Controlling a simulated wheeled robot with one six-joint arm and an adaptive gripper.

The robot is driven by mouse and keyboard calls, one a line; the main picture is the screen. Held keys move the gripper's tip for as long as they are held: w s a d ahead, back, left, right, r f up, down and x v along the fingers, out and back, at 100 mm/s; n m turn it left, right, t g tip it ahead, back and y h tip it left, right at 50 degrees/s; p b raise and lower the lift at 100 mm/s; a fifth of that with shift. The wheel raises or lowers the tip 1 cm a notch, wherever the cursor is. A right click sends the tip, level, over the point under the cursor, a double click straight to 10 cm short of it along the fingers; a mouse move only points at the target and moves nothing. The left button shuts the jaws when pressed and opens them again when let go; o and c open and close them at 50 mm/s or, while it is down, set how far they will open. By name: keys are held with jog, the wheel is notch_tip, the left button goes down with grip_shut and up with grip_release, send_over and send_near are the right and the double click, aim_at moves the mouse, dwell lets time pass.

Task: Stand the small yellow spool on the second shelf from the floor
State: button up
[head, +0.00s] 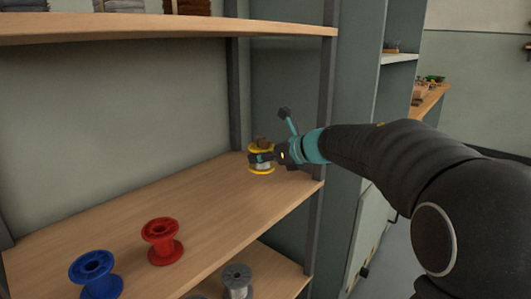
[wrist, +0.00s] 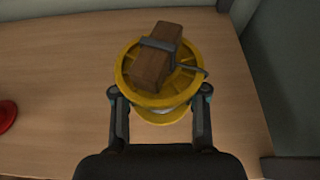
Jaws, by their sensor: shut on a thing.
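The small yellow spool (head: 262,171) is upright at the right end of a wooden shelf board (head: 205,195). It also shows in the wrist view (wrist: 186,78). A brown block (wrist: 152,58) with a grey metal band and bent wire lies across its top flange. My gripper (head: 270,157) is shut on the spool, with one finger on each side of it, below the top flange in the wrist view (wrist: 160,94). I cannot tell whether the spool's bottom touches the board. One lower board (head: 270,272) shows beneath; the floor under the rack is hidden.
A red spool (head: 162,241) and a blue spool (head: 94,274) stand on the same board, to the left. A grey spool (head: 237,281) stands on the lower board. A dark post (head: 325,110) rises close to my gripper. The upper board (head: 160,28) holds dark stacks.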

jog(key=shift+f+b, duration=1.8)
jog(key=shift+f, duration=1.15)
jog(key=shift+f+b, duration=0.5)
jog(key=shift+f, duration=0.05)
jog(key=o, duration=1.3)
jog(key=shift+c, duration=0.2)
jog(key=shift+d, duration=0.1)
